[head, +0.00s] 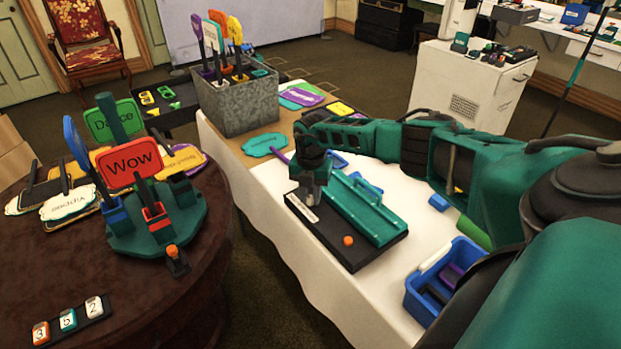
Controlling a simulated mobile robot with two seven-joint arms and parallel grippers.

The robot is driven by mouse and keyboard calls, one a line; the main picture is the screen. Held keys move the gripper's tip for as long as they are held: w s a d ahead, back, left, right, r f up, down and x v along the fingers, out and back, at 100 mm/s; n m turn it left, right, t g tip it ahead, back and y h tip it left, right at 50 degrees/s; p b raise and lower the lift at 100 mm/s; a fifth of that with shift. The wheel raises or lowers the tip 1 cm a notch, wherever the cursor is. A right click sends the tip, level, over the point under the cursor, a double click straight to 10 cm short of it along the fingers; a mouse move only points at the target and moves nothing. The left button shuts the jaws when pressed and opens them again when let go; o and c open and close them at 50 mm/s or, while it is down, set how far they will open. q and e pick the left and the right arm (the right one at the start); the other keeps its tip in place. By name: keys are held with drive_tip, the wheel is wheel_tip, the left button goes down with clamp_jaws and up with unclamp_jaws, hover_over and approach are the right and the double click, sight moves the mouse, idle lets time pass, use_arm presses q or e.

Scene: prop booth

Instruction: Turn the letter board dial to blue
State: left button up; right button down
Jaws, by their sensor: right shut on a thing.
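The letter board is a black base (352,257) with a raised teal panel (368,212), lying on the white-covered table. A small orange knob (348,240) stands at its near end, and a white label (303,207) lies on its left side. My right gripper (312,197) points down at the far left part of the base, beyond the label. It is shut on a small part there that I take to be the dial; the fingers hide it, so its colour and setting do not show. My left gripper is not in view.
A blue bin (437,282) stands to the right of the board. A grey metal box (238,103) with upright paddles stands behind it. On the left, a round dark table (120,280) holds a green stand (195,213) with signs. White cloth in front of the board is clear.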

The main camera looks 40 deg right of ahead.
sight(311, 197)
drive_tip(key=shift+w+m, duration=0.1)
drive_tip(key=shift+m, duration=0.2)
drive_tip(key=c, duration=0.9)
unclamp_jaws()
drive_tip(key=shift+r, duration=0.1)
wheel_tip(311, 197, up, 13)
idle(0.3)
